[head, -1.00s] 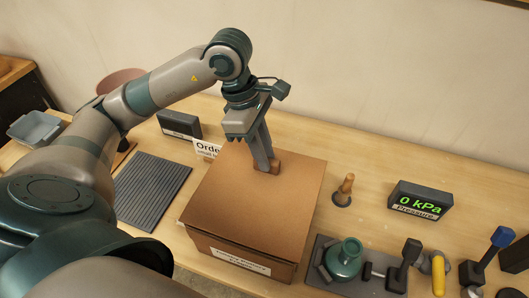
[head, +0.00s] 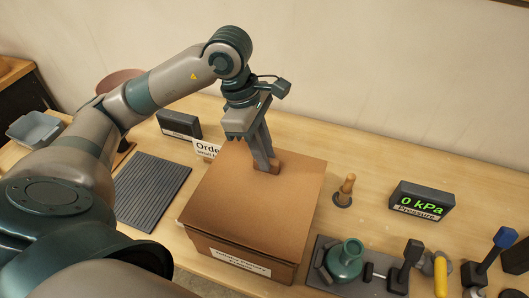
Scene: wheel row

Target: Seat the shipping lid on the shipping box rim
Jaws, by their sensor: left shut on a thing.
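The shipping lid (head: 250,203) is a flat brown cardboard panel lying over the top of the shipping box (head: 284,273). The box is brown cardboard with a white label on its front. My left gripper (head: 266,165) points down over the back part of the lid, shut on the small brown grip block (head: 275,166) on top of it. The lid looks roughly lined up with the box. The rim is hidden under the lid, so I cannot tell whether the lid is fully down on it. My right gripper is not in view.
A ribbed dark mat (head: 152,190) lies left of the box, and an order sign (head: 207,149) stands behind. A wooden-handled tool (head: 345,189), a pressure display (head: 421,201) and a green flask (head: 345,262) in a fixture are on the right. Bare table lies behind the box.

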